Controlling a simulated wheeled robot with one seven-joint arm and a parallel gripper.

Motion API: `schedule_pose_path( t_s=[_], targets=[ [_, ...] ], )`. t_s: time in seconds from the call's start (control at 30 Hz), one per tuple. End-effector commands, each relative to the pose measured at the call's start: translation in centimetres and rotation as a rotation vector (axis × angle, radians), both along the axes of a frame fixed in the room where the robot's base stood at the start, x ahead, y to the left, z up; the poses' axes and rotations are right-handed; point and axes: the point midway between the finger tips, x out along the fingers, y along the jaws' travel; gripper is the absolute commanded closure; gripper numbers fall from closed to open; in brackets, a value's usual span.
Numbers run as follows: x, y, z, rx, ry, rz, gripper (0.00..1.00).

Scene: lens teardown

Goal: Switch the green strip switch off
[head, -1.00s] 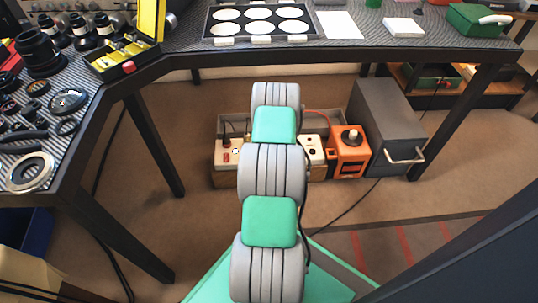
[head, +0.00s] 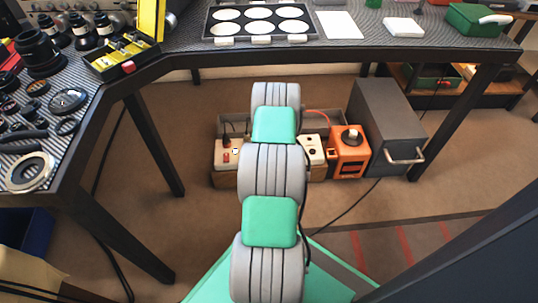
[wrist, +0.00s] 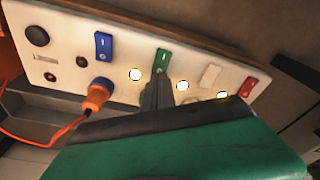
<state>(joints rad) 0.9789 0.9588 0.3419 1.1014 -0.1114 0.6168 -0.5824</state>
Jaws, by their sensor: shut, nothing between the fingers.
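The green strip switch (wrist: 162,59) sits in the middle of a pale power strip (wrist: 215,102) in the wrist view. It is a small rocker with a light mark on its upper part; its lower end is partly hidden by my fingers. My gripper (wrist: 157,78) is shut and empty, its tips right at the lower end of the green switch. I cannot tell whether they touch it. In the head view the power strip (head: 312,150) is on the floor under the table, its middle hidden behind my arm; the gripper is hidden there.
The strip also has a blue switch (wrist: 103,46), a white switch (wrist: 210,75), a red switch (wrist: 249,87) and an orange plug (wrist: 98,95) with its cord. An orange box (head: 349,160) and a grey case (head: 389,125) stand to the right under the table (head: 350,52).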

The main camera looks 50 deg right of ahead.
Motion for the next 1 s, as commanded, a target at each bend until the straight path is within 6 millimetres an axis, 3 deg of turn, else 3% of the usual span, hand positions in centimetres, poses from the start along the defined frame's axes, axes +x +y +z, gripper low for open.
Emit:
schedule_pose_path(
  t_s=[1.0],
  targets=[
    [0.0, 0.0, -1.6, 0.000, 0.000, 0.000, 1.00]
  ],
)
